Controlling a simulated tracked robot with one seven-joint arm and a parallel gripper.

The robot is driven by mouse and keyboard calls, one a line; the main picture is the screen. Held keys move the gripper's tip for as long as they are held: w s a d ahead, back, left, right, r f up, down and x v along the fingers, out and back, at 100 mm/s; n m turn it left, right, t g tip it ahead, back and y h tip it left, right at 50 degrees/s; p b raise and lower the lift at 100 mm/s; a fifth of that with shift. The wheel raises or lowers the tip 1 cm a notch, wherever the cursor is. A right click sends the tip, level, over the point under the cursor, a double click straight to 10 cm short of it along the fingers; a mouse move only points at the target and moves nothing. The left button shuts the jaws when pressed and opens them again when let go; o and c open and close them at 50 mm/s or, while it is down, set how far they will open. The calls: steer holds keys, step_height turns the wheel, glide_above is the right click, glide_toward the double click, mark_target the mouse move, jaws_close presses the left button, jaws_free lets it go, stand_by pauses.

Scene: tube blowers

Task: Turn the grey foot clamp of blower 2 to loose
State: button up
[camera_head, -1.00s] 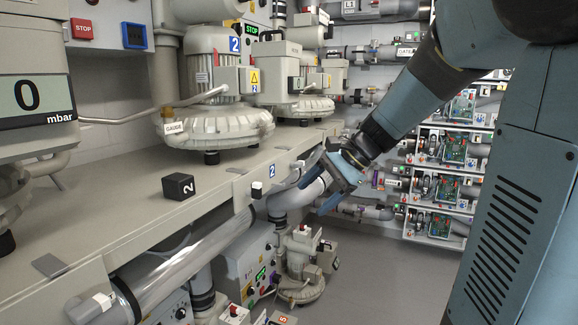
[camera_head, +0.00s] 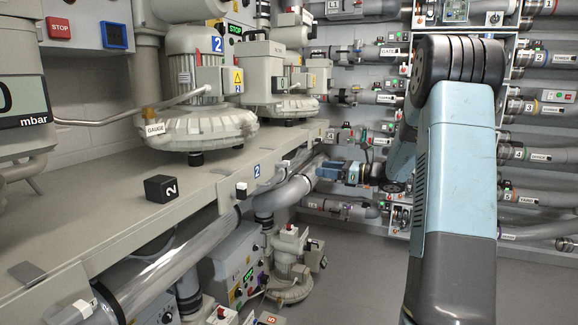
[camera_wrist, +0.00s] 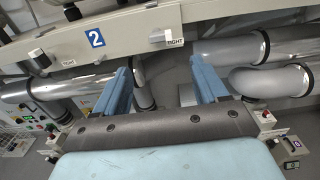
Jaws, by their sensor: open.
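Blower 2 (camera_head: 205,125) stands on the bench. Below it, a blue number 2 plate sits on the bench's front edge; it shows in the wrist view (camera_wrist: 95,38). In the head view my gripper (camera_head: 326,172) points left towards the bench.
Clear and grey pipes (camera_head: 185,258) run under the bench edge, close to my fingers. A black cube marked 2 (camera_head: 161,188) lies on the bench. Another blower (camera_head: 290,270) stands on the floor below. Racks of pipes line the back wall. The floor at right is clear.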

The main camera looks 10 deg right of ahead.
mark_target(288, 164)
steer(key=x, duration=1.3)
steer(key=shift+w+a, duration=0.25)
steer(key=c, duration=1.1)
